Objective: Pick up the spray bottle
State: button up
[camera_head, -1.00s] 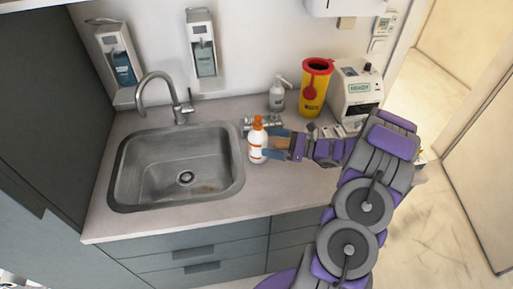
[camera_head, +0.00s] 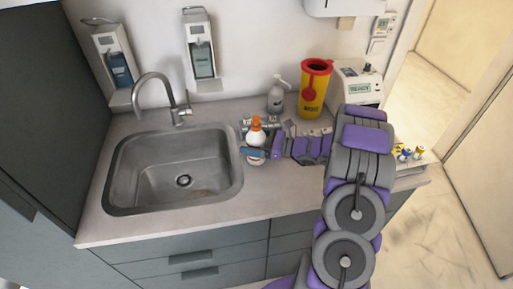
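The spray bottle (camera_head: 256,136) is white with an orange top. It stands upright on the counter just right of the sink. My gripper (camera_head: 256,147) reaches it from the right, low on its body.
The steel sink (camera_head: 175,168) with its tap (camera_head: 160,90) lies to the left. Behind the gripper stand a grey pump bottle (camera_head: 277,96), a yellow waste bin with a red lid (camera_head: 314,92) and a white device (camera_head: 356,86). The counter front (camera_head: 215,208) is clear.

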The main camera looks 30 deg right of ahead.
jog(key=c, duration=1.5)
jog(key=shift+r, duration=0.1)
jog(key=shift+c, duration=0.2)
